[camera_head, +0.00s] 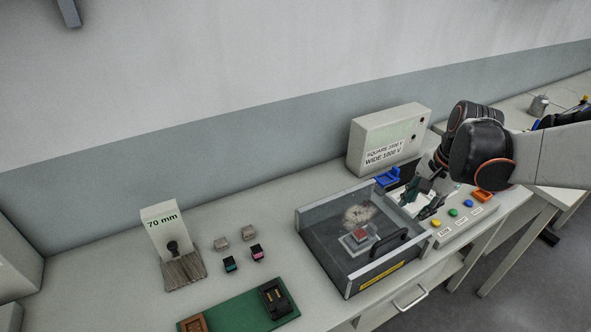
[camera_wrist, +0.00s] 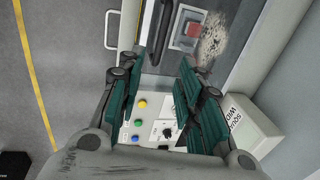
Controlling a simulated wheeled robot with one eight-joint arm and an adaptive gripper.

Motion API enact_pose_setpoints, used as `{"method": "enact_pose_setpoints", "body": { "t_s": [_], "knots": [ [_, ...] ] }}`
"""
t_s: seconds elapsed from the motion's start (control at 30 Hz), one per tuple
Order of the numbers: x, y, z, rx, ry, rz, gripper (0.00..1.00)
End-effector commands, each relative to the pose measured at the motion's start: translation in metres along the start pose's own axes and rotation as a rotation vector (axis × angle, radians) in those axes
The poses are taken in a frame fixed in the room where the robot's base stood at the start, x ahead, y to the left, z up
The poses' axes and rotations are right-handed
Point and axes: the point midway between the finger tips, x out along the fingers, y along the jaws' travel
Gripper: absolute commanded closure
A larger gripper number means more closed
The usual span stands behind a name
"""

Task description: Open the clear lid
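The clear lid (camera_head: 330,211) lies shut over a grey box on the bench in the head view. A black bar handle (camera_head: 389,243) is on the lid's front right part; it also shows at the top of the wrist view (camera_wrist: 165,30). Under the lid a red block (camera_head: 360,235) on a pale base is visible. My gripper (camera_head: 428,200) is to the right of the box, above the button panel, apart from the handle. In the wrist view its two green-padded fingers (camera_wrist: 158,85) are spread with nothing between them.
A button panel (camera_head: 470,222) with coloured buttons sits right of the box. A grey labelled unit (camera_head: 388,140) stands behind. A green board (camera_head: 238,311), small connectors (camera_head: 257,252) and a 70 mm stand (camera_head: 166,230) are on the left. A drawer handle (camera_head: 411,298) is below the bench edge.

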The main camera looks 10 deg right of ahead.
Motion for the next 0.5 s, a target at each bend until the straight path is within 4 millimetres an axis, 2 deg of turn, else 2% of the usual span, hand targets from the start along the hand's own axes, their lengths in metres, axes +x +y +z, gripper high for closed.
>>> {"method": "enact_pose_setpoints", "body": {
  "t_s": [0.17,0.5],
  "knots": [
    [0.021,0.000,-0.001,0.000,0.001,0.001,0.67],
    [0.087,0.000,-0.001,-0.002,0.001,0.001,0.67]
  ]
}}
